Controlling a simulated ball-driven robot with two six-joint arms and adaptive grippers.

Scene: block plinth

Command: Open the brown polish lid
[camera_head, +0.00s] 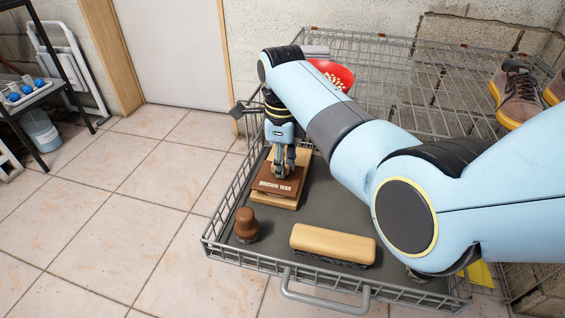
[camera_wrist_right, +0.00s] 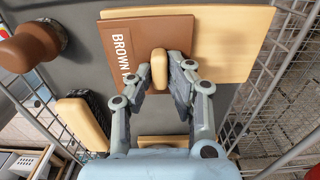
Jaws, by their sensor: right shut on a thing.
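The brown polish lid (camera_head: 268,187) is a flat brown square marked "BROWN WAX". It lies over a light wooden block (camera_head: 288,205) on the grey tray of a wire basket. In the right wrist view the lid (camera_wrist_right: 122,28) covers the left part of the pale wood (camera_wrist_right: 228,50). My right gripper (camera_head: 283,172) points down at the lid. Its fingers (camera_wrist_right: 162,75) are shut on the small light wooden knob (camera_wrist_right: 159,58) of the lid. Whether the lid touches the block is hard to tell. My left gripper is out of view.
A dark brown round-topped wooden thing (camera_head: 245,222) stands at the tray's left front. A light wooden brush (camera_head: 333,243) lies to its right. A red bowl (camera_head: 339,72) is behind my right arm, and shoes (camera_head: 519,95) are at the far right. Wire walls (camera_head: 228,195) surround the tray.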

